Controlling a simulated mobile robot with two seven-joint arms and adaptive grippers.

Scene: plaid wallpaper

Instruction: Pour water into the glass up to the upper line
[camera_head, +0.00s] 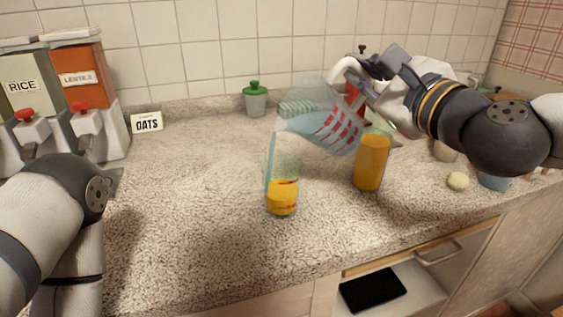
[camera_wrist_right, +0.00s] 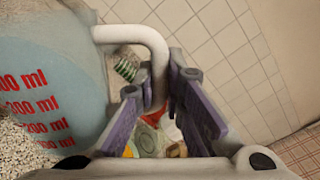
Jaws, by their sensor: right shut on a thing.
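A clear measuring jug (camera_head: 325,118) with red volume marks hangs tilted to the left above the counter. My right gripper (camera_head: 372,72) is shut on its white handle; the wrist view shows the handle (camera_wrist_right: 158,62) between the purple finger pads (camera_wrist_right: 160,105). The jug's spout is over a clear glass (camera_head: 282,190), and a pale stream runs down from it at the glass's left side. The glass stands upright with orange-yellow liquid in its lower part. Faint lines show on the glass; the exact water level is hard to read.
A tall glass of orange liquid (camera_head: 371,160) stands right of the pouring spot. A drawer (camera_head: 410,292) is open below the counter. The left counter is clear.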

